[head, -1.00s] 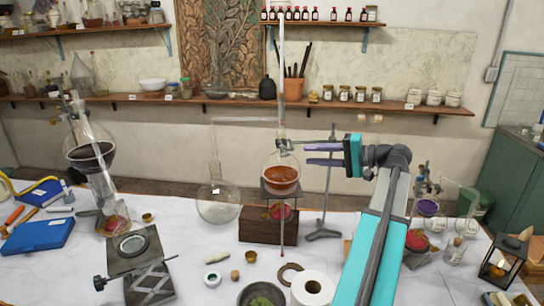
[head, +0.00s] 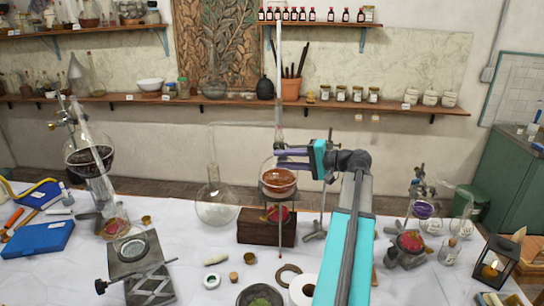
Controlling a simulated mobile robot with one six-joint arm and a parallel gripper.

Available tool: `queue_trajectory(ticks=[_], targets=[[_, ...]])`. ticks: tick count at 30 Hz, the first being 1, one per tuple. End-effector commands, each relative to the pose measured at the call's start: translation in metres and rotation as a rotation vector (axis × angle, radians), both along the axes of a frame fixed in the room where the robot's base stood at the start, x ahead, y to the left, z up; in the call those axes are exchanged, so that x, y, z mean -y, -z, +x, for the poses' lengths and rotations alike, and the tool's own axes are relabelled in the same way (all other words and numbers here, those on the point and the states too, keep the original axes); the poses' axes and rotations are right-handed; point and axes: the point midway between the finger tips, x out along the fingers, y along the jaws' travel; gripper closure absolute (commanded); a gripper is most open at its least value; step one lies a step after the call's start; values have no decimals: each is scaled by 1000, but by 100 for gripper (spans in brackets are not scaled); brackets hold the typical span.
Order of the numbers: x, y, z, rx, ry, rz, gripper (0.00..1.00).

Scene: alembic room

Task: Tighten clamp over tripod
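A round flask with orange-brown liquid (head: 279,182) rests on a dark tripod (head: 265,193) at the middle of the table. A tall glass tube (head: 279,70) rises above it. A retort stand (head: 325,205) stands just right of the tripod. The clamp at the flask's neck is mostly hidden by my gripper in this view. My gripper (head: 278,158) reaches in from the right at neck height, just above the liquid. Its two purple fingers point left and are apart. I cannot tell whether they touch the clamp or have anything between them.
A wooden block (head: 250,228) stands by the tripod. An empty round flask (head: 216,207) is to the left. A lab jack (head: 140,265) and a dark-liquid flask (head: 90,160) stand further left. A bowl (head: 259,297) and white roll (head: 303,290) lie in front.

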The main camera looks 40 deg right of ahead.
Motion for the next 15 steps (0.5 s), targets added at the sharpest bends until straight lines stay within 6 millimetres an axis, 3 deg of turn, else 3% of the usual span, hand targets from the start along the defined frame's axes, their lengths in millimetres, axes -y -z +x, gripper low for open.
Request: queue_trajectory(ticks=[7,15], targets=[[-12,4,29,0,-2,0,72],[-16,8,40,0,0,-1,72]])
